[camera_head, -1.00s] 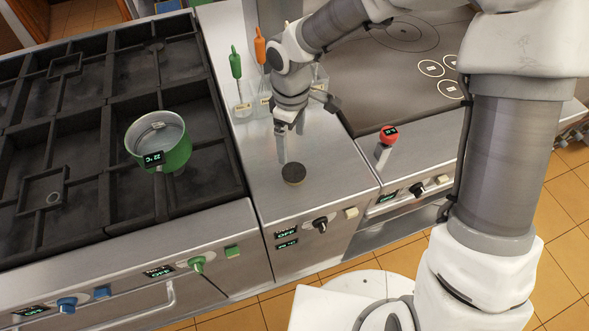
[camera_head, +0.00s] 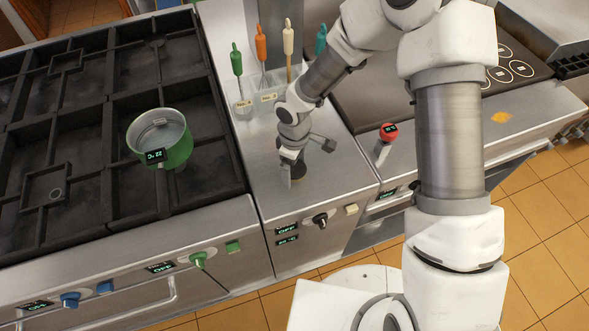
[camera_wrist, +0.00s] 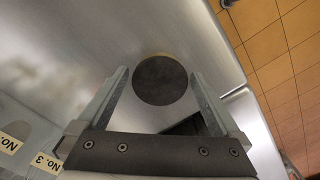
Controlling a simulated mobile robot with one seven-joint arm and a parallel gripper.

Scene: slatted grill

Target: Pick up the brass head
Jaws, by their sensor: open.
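The brass head is a round piece with a dark flat top and a thin brass-coloured rim. It shows in the wrist view (camera_wrist: 160,80), on the steel counter (camera_wrist: 205,35), ahead of and between the fingertips. In the head view it (camera_head: 298,172) is mostly hidden behind my gripper (camera_head: 291,170), which points down at it from above. In the wrist view my gripper (camera_wrist: 159,76) is open, one finger on each side of the dark disc. I cannot tell how far the fingertips are above it, and I see no contact.
A green pot (camera_head: 160,137) sits on the black slatted grill (camera_head: 60,130) at left. Behind my gripper, several coloured-handled tools stand in a clear labelled holder (camera_head: 263,97). A red-topped probe (camera_head: 386,140) stands to the right. The counter's front strip is clear.

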